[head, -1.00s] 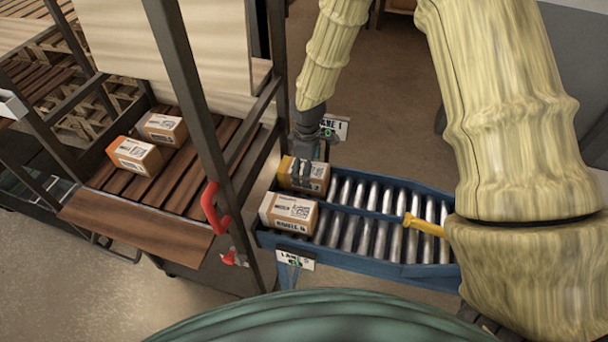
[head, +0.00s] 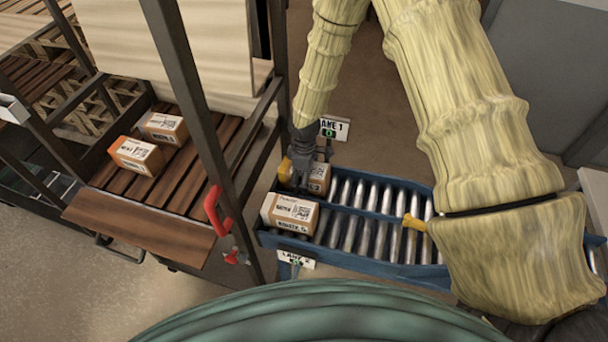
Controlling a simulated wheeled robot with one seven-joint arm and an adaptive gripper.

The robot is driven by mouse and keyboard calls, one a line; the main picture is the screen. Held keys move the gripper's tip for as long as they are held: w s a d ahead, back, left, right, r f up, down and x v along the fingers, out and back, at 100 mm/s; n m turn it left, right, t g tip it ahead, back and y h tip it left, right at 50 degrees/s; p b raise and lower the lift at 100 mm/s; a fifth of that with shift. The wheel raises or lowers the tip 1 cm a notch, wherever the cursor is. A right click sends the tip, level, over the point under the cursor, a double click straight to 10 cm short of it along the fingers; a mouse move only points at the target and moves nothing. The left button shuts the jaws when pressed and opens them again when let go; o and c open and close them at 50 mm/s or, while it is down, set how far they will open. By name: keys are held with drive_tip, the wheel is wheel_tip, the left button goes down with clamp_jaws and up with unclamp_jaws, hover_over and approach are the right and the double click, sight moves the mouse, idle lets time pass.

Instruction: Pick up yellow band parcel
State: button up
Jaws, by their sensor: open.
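The yellow band parcel (head: 318,178) is a small brown box with a yellow band and a white label. It sits at the left end of the far lane of the blue roller conveyor (head: 385,274). My gripper (head: 303,174) is open, with its dark fingers down at the parcel's top and near side, over the left part of the box. They cover part of the band and label. I cannot tell whether the fingers touch the box.
Another brown parcel (head: 283,210) sits close by in the near lane. Two more, one orange-banded (head: 124,152) and one plainer (head: 163,126), stand on the slatted wooden shelf (head: 190,190). A dark rack post (head: 205,120) with a red handle (head: 213,210) rises left of the conveyor.

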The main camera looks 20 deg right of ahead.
drive_tip(key=shift+s+r, duration=0.3)
drive_tip(key=c, duration=1.4)
drive_tip(key=shift+o, duration=0.2)
drive_tip(key=shift+w, duration=0.1)
